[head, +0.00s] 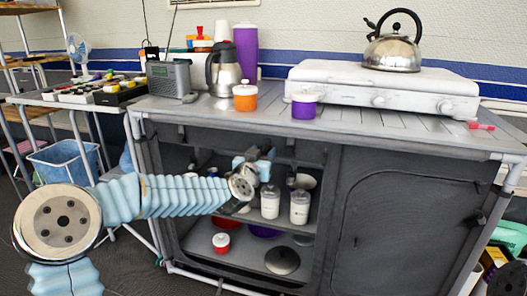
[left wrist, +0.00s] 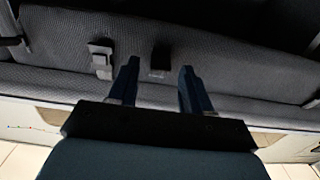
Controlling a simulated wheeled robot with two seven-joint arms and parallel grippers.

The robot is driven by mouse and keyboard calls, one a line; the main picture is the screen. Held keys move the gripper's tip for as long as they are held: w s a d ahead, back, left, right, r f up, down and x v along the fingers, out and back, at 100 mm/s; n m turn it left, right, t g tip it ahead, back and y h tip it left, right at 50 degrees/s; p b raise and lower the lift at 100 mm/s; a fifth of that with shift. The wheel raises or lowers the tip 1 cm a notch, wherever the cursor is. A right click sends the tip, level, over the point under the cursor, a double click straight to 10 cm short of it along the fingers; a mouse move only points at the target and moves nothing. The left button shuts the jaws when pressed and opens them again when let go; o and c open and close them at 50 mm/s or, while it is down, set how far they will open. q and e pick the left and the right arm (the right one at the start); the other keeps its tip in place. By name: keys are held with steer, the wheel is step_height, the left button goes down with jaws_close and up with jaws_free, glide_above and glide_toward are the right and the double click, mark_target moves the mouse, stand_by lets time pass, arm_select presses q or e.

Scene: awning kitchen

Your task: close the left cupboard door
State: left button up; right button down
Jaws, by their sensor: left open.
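The left cupboard (head: 187,236) is open in the head view, and its shelves and contents show. I cannot clearly make out its door as a separate panel there. The right cupboard door (head: 385,225) is a dark closed panel. My left gripper (head: 262,160) is at the upper part of the left opening, in front of the upper shelf. In the left wrist view its two dark fingers (left wrist: 158,78) are apart with nothing held between them. Dark grey woven fabric (left wrist: 220,55) with a small grey buckle (left wrist: 101,58) lies beyond the fingertips.
White-lidded jars (head: 299,207) stand on the shelf right beside my gripper. The counter (head: 350,128) above holds a stove (head: 380,92), a kettle (head: 392,50) and a flask (head: 224,72). Open floor lies in front.

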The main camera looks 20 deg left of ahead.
arm_select(q)
steer(key=shift+w, duration=0.6)
jaws_close()
